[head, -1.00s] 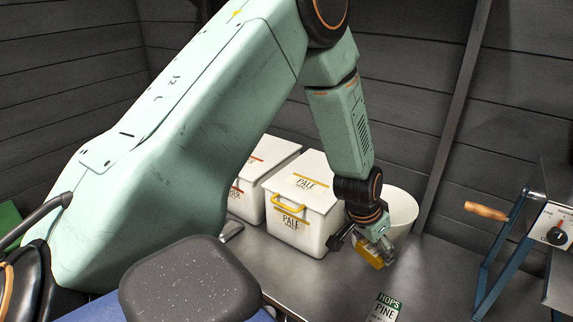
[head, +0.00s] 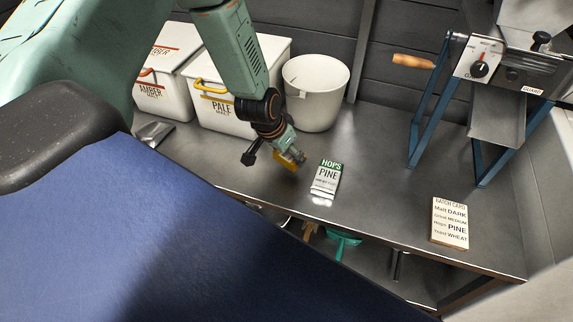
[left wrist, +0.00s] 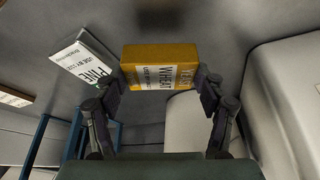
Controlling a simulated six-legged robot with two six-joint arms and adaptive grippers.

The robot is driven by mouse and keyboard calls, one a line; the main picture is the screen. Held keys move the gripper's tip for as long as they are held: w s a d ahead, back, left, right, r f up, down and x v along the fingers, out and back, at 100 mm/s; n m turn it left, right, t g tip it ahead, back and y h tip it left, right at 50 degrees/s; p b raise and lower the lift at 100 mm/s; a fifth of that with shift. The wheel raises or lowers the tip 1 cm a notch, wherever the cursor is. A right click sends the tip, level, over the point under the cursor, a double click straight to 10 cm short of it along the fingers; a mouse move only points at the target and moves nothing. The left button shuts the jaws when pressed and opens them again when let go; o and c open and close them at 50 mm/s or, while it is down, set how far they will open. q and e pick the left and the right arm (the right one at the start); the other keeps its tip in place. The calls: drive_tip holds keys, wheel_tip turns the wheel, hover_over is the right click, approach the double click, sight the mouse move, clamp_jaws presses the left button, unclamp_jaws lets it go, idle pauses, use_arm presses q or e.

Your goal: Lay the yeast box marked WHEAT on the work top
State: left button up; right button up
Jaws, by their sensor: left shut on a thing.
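The yeast box marked WHEAT (left wrist: 160,70) is a yellow-orange block with a white label. It sits between the two fingers of my left gripper (left wrist: 160,90) in the left wrist view. In the head view the left gripper (head: 288,155) is shut on the box (head: 292,160), low over the steel work top (head: 370,170). I cannot tell whether the box touches the work top. The gripper covers part of the box there. My right gripper is not in view.
The HOPS PINE pack (head: 326,177) lies just right of the held box. Behind stand the PALE malt box (head: 225,118), the AMBER box (head: 160,95) and a white bucket (head: 316,95). A blue-framed mill (head: 428,110) and batch card (head: 450,222) are right. Bare top lies between.

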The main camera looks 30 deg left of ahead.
sight(284, 158)
use_arm(q)
drive_tip(key=shift+s+f, duration=0.15)
drive_tip(key=shift+f, duration=0.1)
wheel_tip(284, 158, down, 4)
drive_tip(key=b, duration=0.2)
drive_tip(key=shift+r+b, duration=0.25)
drive_tip(key=shift+b, duration=0.1)
drive_tip(key=shift+r, duration=0.2)
drive_tip(key=shift+f, duration=0.15)
drive_tip(key=o, duration=0.6)
drive_tip(key=shift+f, duration=0.15)
drive_tip(key=o, duration=0.5)
drive_tip(key=shift+c, duration=0.2)
